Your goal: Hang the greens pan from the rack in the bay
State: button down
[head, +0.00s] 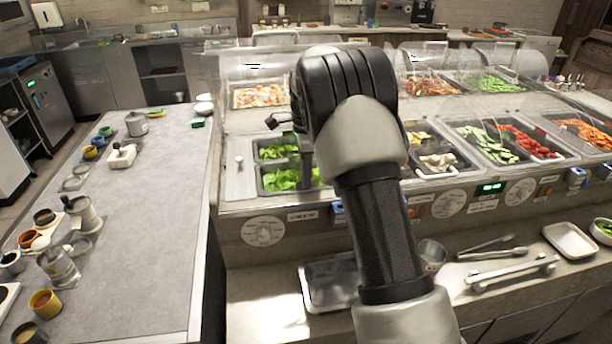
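Two dark pans of leafy greens sit at the left end of the serving counter in the head view. The front greens pan (290,192) is partly covered by my arm, and the back greens pan (277,141) shows behind it. My gripper (304,165) points down over the right side of these pans. Its fingertips are small and partly hidden by my wrist, so I cannot tell whether they are open, shut or touching a pan. I cannot make out the bay's rack clearly.
A flat metal cover (240,183) with a knob lies left of the greens. Other food pans, such as the cucumber pan (487,143), fill the counter to the right. A metal tray (330,283) and tongs (490,252) lie on the front ledge. The left table (150,220) has a clear middle.

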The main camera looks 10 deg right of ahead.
jog(key=c, duration=2)
grip_release()
jog(key=shift+o, duration=0.4)
notch_tip(320, 180, up, 18)
jog(key=p, duration=0.1)
jog(key=shift+f, duration=0.25)
